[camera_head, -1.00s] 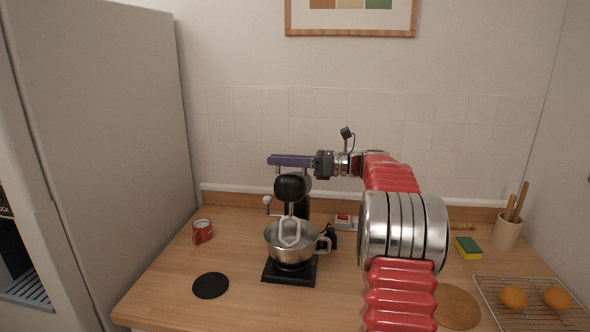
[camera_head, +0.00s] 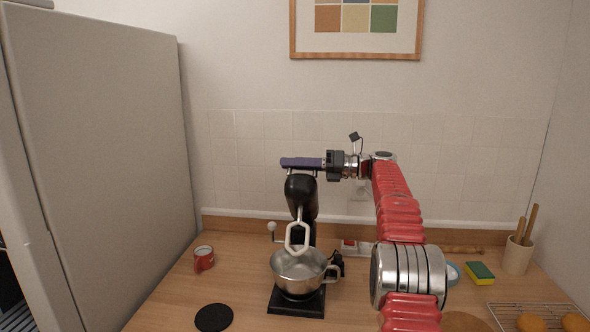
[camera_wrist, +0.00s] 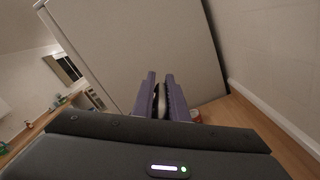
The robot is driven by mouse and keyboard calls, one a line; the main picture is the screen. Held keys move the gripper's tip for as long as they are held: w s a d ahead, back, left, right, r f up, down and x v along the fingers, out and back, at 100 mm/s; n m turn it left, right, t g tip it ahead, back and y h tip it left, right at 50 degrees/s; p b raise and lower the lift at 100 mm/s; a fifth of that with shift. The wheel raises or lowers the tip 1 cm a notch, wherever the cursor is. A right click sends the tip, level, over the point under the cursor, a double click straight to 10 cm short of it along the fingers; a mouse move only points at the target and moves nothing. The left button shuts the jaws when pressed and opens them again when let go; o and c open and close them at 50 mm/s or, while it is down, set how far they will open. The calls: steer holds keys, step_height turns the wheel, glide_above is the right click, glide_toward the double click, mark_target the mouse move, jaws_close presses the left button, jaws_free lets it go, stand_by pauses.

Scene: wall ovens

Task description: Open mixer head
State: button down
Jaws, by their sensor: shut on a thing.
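The black stand mixer has its head (camera_head: 301,192) tilted up, with the pale beater (camera_head: 298,236) hanging from it, its lower end at the rim of the steel bowl (camera_head: 298,272). The bowl stands on the mixer's black base (camera_head: 296,301). My gripper (camera_head: 300,162) reaches in from the right, its purple fingers at the top of the head. It is shut on the mixer head; the exact contact is hard to see. The wrist view shows the fingers (camera_wrist: 163,88) with a narrow gap and something dark and grey between them.
A red jar (camera_head: 204,258) and a black round mat (camera_head: 214,318) lie left of the mixer. A red-and-white item (camera_head: 349,246) sits behind the bowl. A sponge (camera_head: 480,272), utensil pot (camera_head: 517,255) and wire rack (camera_head: 505,311) are at right. The fridge (camera_head: 100,150) bounds the left.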

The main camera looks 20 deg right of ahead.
steer(key=shift+w+d+f+m, duration=0.15)
steer(key=shift+w+d+m, duration=0.15)
steer(key=shift+w, duration=0.15)
steer(key=c, duration=2)
jaws_free()
steer(key=shift+w, duration=0.15)
steer(key=shift+o, duration=0.9)
steer(key=shift+s+d, duration=0.25)
steer(key=shift+d, duration=0.05)
steer(key=v, duration=1.3)
